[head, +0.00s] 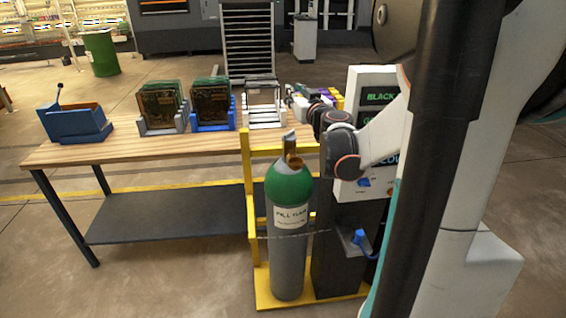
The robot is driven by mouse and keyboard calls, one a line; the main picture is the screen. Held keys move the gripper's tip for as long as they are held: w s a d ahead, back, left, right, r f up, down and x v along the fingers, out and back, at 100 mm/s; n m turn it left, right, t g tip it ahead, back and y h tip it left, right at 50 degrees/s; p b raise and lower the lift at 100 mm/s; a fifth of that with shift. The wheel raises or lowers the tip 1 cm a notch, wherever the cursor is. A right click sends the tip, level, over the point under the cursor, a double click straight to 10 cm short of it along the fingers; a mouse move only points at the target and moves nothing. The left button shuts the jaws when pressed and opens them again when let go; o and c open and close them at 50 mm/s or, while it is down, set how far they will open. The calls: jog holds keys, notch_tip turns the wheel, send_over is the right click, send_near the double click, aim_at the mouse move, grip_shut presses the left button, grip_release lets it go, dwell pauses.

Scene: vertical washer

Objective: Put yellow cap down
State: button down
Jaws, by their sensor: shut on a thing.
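My arm comes in from the right, and its wrist ends above the back of the table. My gripper (322,117) is dark and seen only in part, near the table's right end, to the right of and above the gas cylinder's valve. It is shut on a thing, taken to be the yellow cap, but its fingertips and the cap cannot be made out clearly. Small yellow, purple and white items (300,97) lie behind it on the table; I cannot tell whether one of them is the cap.
A wooden table (100,151) holds a blue box (75,124), two racks of circuit boards (161,104) and a white rack (263,108). A green-topped grey cylinder (288,240) stands in a yellow frame in front. A panel with green lettering (372,80) stands at the right.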

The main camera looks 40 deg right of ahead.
notch_tip(320, 180, down, 20)
jog(key=b, duration=0.7)
jog(key=shift+r, duration=0.15)
jog(key=shift+b, duration=0.3)
jog(key=shift+f, duration=0.2)
jog(key=c, duration=1.3)
grip_release()
jog(key=shift+r, duration=0.1)
jog(key=shift+r, duration=0.25)
jog(key=p+v, duration=0.1)
jog(key=v, duration=1.1)
